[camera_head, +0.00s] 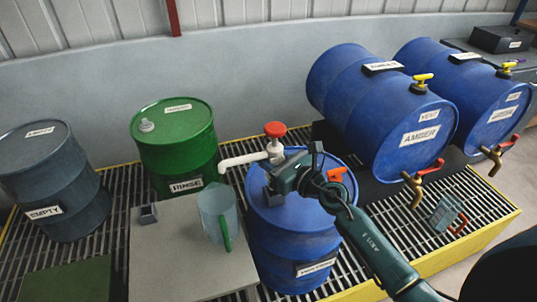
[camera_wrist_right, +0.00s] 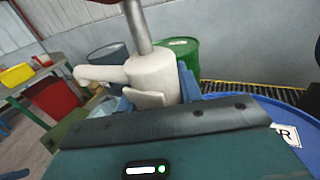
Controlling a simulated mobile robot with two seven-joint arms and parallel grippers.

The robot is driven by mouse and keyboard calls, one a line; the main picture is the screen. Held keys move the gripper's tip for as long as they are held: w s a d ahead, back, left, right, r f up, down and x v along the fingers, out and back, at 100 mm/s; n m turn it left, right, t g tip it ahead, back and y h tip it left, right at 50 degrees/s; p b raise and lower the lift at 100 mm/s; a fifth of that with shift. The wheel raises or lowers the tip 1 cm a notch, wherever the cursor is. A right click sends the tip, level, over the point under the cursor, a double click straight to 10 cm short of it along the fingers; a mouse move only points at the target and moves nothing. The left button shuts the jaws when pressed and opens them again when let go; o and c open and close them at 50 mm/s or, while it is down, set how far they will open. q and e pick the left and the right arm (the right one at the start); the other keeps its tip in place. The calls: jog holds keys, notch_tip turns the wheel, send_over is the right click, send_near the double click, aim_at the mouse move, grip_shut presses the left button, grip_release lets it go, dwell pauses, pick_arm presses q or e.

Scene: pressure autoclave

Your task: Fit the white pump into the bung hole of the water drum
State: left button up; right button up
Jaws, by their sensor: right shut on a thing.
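The white pump (camera_head: 274,149) with its red knob stands about upright over the far left part of the blue upright drum's top (camera_head: 290,240), its spout pointing left. My right gripper (camera_head: 280,180) comes in from the right, low over the drum top, and is shut on the pump's body. The right wrist view shows the white body (camera_wrist_right: 155,75) between the fingers, spout to the left. The pump's lower end and the bung hole are hidden, so I cannot tell whether the pump is in the hole. My left gripper is not in view.
A green drum (camera_head: 178,150) and a grey drum (camera_head: 55,190) stand left. A translucent jug (camera_head: 217,215) is on a grey stand (camera_head: 165,265) beside the blue drum. Blue drums with taps (camera_head: 365,90) lie at right. An orange-red piece (camera_head: 337,174) shows near my wrist.

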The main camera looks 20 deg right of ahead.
dwell(0.8)
jog(key=shift+f+b, duration=0.35)
jog(key=shift+f+b, duration=0.9)
jog(key=shift+f, duration=0.05)
jog(key=shift+f, duration=0.15)
jog(key=shift+f+b, duration=0.55)
jog(key=shift+b, duration=0.1)
jog(key=shift+f+b, duration=0.65)
jog(key=shift+f, duration=0.05)
jog(key=o, duration=1.3)
